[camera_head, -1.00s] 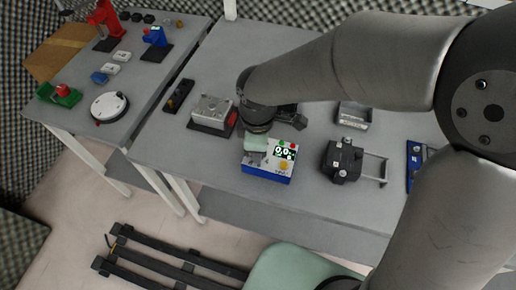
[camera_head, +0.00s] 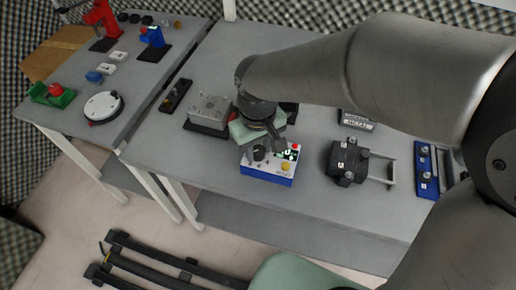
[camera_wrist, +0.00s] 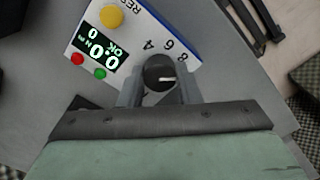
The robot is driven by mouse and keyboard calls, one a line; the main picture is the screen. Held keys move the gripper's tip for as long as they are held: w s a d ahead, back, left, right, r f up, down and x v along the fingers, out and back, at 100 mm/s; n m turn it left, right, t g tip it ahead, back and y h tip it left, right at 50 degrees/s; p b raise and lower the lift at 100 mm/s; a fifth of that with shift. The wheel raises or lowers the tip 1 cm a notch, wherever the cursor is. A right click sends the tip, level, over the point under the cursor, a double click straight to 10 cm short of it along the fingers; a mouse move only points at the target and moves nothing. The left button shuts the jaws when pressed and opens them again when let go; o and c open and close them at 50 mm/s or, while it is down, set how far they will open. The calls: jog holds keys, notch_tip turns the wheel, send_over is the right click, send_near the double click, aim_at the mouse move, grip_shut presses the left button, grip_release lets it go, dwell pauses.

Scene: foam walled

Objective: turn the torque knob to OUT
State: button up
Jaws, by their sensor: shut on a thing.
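The torque device is a white and blue box (camera_head: 267,172) on the table, with a small display, a yellow button and red and green buttons. Its dark round torque knob (camera_head: 259,153) is on the top face. In the wrist view the knob (camera_wrist: 160,74) sits between the two grey fingers of my gripper (camera_wrist: 161,88), which is shut on it. The knob's white pointer line points right in that view. The numbers 4, 6 and 8 show around the knob. I cannot make out the OUT mark.
A metal block on a dark base (camera_head: 207,112) stands left of the device. A black box with a handle (camera_head: 346,162) stands to the right, and a blue rack (camera_head: 425,170) beyond it. The table's front edge is close below the device.

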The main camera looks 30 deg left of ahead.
aim_at(258, 150)
jog(key=shift+m+b, duration=0.65)
jog(key=shift+m, duration=1.35)
jog(key=o, duration=1)
jog(key=shift+r, duration=0.15)
notch_tip(258, 150, up, 17)
jog(key=shift+r+p, duration=0.1)
jog(key=shift+p, duration=0.65)
